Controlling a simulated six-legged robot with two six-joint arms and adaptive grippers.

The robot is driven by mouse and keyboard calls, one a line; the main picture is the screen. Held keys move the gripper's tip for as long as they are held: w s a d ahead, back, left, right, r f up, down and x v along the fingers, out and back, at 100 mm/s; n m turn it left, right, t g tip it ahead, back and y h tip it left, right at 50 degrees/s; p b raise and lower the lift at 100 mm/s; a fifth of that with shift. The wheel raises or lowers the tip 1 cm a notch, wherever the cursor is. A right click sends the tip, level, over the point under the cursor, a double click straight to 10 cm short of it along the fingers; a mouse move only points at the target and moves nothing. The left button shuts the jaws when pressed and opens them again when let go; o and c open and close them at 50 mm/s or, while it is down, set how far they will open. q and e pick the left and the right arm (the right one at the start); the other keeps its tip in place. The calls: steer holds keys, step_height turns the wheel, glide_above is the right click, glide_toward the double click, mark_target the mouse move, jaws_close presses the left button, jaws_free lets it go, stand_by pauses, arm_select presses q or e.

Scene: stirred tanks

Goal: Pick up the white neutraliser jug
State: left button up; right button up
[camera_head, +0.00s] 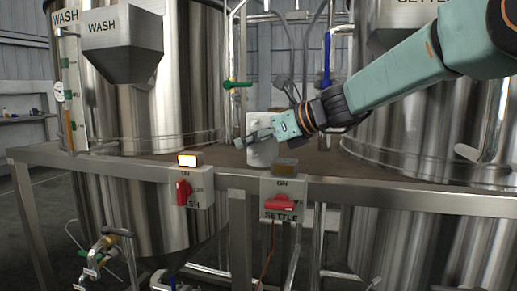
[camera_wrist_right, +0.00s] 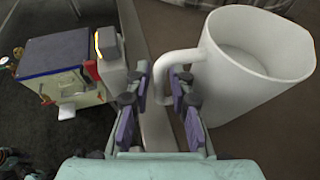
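The white jug (camera_head: 262,152) stands on the brown deck between the two tanks in the head view, partly hidden behind my right gripper (camera_head: 245,141). In the right wrist view the jug (camera_wrist_right: 262,65) is large at the upper right, open at the top, with its handle (camera_wrist_right: 164,66) facing left. My right gripper (camera_wrist_right: 161,88) is open there, with the handle between its two fingertips. One finger is on the outer side of the handle and the other appears by the handle's opening. A gap shows between the fingers. My left gripper is not in view.
The wash tank (camera_head: 165,100) stands left and the settle tank (camera_head: 400,160) right. A metal rail (camera_head: 130,162) runs in front, carrying the wash switch box (camera_head: 196,190) and settle switch box (camera_head: 283,200). A green-handled valve (camera_head: 236,85) is on a pipe behind.

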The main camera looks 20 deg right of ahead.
steer(key=shift+s+d+r, duration=0.15)
steer(key=shift+s, duration=0.05)
steer(key=shift+w, duration=0.2)
steer(key=c, duration=0.4)
steer(key=shift+s, duration=0.2)
jaws_close()
steer(key=shift+w, duration=0.15)
